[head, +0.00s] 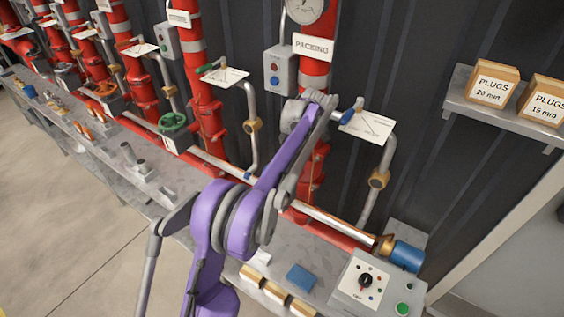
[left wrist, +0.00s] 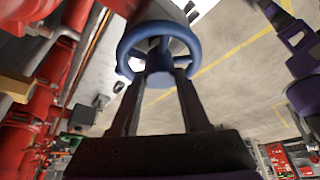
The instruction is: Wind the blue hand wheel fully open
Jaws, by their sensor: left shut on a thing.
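The blue hand wheel (left wrist: 126,48) fills the top middle of the left wrist view, with its round rim and spokes showing. My left gripper (left wrist: 159,78) has its two dark fingers on the near part of the wheel and is shut on it. In the head view my purple left arm reaches up across the pump bench. The left gripper and most or all of the wheel are hidden there behind the arm. A small blue patch (head: 248,176) shows beside the arm; I cannot tell if it is the wheel. My right gripper is in neither view.
Red pipes (head: 315,75) stand along the dark wall. A blue-handled lever (head: 352,110) and a card (head: 368,126) are right of the arm. A green wheel (head: 173,122) is further left. A control box (head: 364,283) and a blue cylinder (head: 406,256) are at lower right.

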